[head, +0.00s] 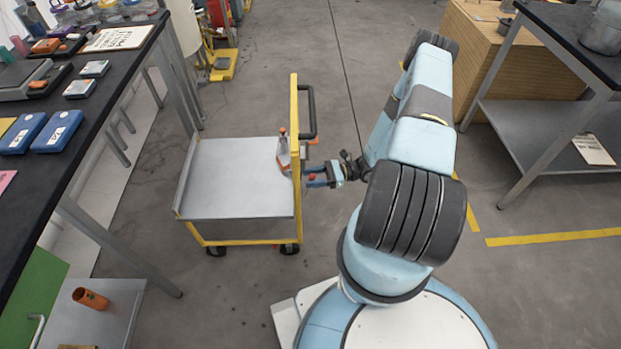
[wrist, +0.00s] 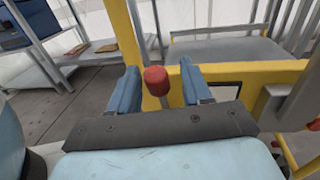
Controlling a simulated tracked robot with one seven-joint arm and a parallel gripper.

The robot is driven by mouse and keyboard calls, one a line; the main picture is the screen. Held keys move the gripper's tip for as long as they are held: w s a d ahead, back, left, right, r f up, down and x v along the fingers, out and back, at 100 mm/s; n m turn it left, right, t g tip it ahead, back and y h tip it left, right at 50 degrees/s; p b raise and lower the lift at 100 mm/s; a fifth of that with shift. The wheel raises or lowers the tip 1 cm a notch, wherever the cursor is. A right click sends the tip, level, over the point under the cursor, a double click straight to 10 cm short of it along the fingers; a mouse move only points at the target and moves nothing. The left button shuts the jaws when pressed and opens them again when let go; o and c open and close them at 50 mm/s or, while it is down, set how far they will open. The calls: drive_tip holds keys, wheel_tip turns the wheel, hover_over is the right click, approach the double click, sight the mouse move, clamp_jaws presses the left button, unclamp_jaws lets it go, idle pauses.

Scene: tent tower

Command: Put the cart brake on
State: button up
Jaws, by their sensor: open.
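The cart (head: 240,180) has a grey deck and a yellow frame, with a black handle (head: 312,112) at its right end. A red knob (wrist: 156,80) on a grey stem, apparently the brake lever, stands at the yellow frame in the wrist view. My gripper (head: 312,178) is at the right side of the cart in the head view. Its blue fingers (wrist: 160,87) are open on either side of the knob, with gaps visible on both sides. The lower stem is hidden behind the gripper body.
A yellow bar (wrist: 235,76) of the cart frame runs close beyond the fingers. A black-topped bench (head: 75,85) is left of the cart. A dark table (head: 585,50) and a wooden crate (head: 490,50) stand right. The floor behind the cart is mostly clear.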

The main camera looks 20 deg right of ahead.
drive_tip(key=shift+c, duration=0.2)
drive_tip(key=shift+w, duration=0.1)
clamp_jaws()
drive_tip(key=shift+a, duration=0.15)
drive_tip(key=shift+d, duration=0.2)
drive_tip(key=shift+w+d, duration=0.1)
